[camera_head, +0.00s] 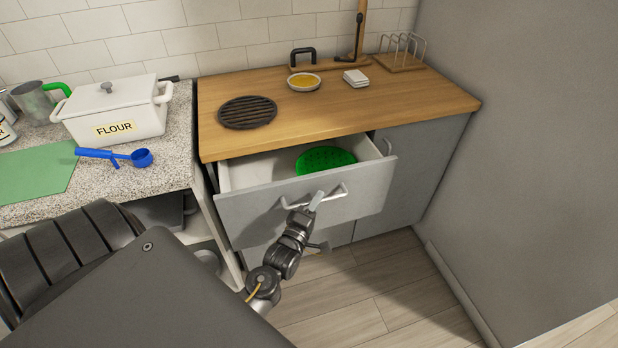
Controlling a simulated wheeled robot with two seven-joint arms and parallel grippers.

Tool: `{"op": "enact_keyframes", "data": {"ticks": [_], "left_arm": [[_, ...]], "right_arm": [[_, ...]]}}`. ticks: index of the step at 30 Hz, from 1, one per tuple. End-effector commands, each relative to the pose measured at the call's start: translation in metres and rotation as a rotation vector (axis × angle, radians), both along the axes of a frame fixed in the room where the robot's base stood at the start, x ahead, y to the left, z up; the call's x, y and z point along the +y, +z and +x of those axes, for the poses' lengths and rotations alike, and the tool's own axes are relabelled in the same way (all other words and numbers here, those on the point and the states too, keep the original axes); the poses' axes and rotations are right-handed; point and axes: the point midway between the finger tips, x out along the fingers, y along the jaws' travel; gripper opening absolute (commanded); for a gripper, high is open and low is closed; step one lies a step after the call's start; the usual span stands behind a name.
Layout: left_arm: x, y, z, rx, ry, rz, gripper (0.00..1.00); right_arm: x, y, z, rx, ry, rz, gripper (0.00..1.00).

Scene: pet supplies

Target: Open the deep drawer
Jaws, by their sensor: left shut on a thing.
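The grey drawer (245,208) under the wooden counter is pulled partly out, and its white inside shows. A green oval thing (324,158) with a ridged top lies in it toward the right. The drawer has a pale bar handle (339,192) on its front. My left gripper (314,203) is at the left part of this handle and is shut on it. My right gripper is not in view.
The wooden counter (420,100) holds a black round trivet (247,112), a bowl (303,82), white tiles (356,78) and a wire rack (402,50). A flour tin (115,110) and blue scoop (141,157) are on the left worktop. Open floor (400,285) lies in front.

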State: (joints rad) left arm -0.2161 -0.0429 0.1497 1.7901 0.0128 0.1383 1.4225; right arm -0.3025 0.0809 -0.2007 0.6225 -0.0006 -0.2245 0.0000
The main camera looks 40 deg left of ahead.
Motion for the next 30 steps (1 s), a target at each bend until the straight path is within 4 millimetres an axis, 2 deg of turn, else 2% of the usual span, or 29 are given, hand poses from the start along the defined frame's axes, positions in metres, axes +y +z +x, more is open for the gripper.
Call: {"op": "enact_keyframes", "data": {"ticks": [1,5,12,28,29,30], "left_arm": [[-0.010,0.002,-0.007,0.004,-0.001,-0.004,0.00],[-0.029,0.001,-0.021,0.003,0.000,-0.002,0.00],[-0.052,0.000,-0.036,0.001,0.000,-0.001,0.00],[-0.059,0.000,-0.041,0.000,-0.001,0.001,0.00],[-0.059,-0.001,-0.041,0.000,-0.001,0.001,0.14],[-0.059,-0.001,-0.041,0.000,-0.001,0.001,0.19]], "right_arm": [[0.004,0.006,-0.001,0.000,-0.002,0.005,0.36],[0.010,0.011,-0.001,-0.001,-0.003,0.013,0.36],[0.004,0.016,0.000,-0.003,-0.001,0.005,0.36],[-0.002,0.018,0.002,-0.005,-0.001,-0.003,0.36],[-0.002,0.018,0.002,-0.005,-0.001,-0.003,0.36],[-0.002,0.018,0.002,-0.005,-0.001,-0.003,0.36]]}}
